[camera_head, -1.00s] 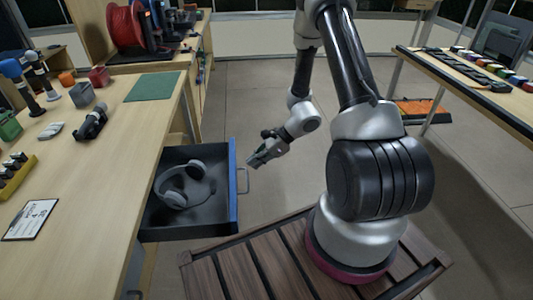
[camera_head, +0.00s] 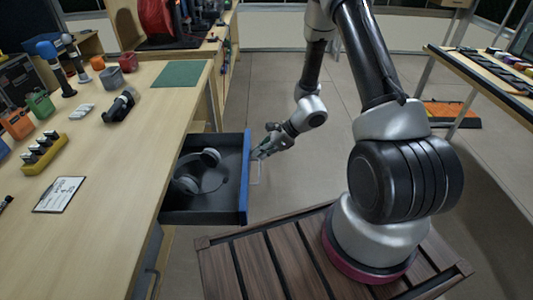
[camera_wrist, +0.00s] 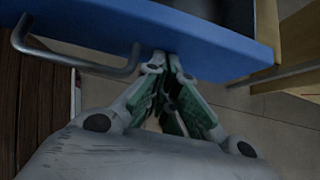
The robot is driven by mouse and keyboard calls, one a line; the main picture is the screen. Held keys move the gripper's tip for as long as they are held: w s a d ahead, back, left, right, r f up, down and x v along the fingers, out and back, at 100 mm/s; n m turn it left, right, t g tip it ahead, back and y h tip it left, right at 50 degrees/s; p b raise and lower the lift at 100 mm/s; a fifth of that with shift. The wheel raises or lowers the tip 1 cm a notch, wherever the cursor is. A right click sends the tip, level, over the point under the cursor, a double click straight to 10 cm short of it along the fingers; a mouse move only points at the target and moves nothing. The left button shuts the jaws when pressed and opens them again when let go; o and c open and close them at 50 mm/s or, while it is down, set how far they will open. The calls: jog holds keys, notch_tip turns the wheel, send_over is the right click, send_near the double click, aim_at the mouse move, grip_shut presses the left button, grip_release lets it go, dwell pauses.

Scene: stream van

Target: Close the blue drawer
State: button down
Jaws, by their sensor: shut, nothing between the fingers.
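The blue drawer (camera_head: 245,180) stands pulled out from the wooden desk, with its blue front facing right and a dark inside. Its thin metal handle (camera_head: 257,168) sticks out from the front. In the wrist view the blue front (camera_wrist: 190,28) spans the top, with the handle (camera_wrist: 80,62) at the left. My gripper (camera_head: 258,153) is shut and empty, its fingertips (camera_wrist: 168,56) at the front face beside the handle. They look to be touching or very close to the front. Grey headphones (camera_head: 198,172) lie inside the drawer.
The wooden desk top (camera_head: 120,170) holds a clipboard (camera_head: 60,194), a yellow rack (camera_head: 42,155), a green mat (camera_head: 182,74) and several tools. A slatted wooden platform (camera_head: 270,262) is below my arm. Another table (camera_head: 490,75) stands at the right. Open floor lies behind my arm.

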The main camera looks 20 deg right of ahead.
aim_at(192, 155)
jog(key=w+a, duration=0.2)
jog(key=a, duration=0.5)
jog(key=w+a, duration=0.3)
jog(key=a, duration=0.5)
jog(key=w+a, duration=0.2)
jog(key=a, duration=0.6)
jog(key=shift+w, duration=0.25)
jog(key=shift+a, duration=0.1)
jog(key=shift+r, duration=0.15)
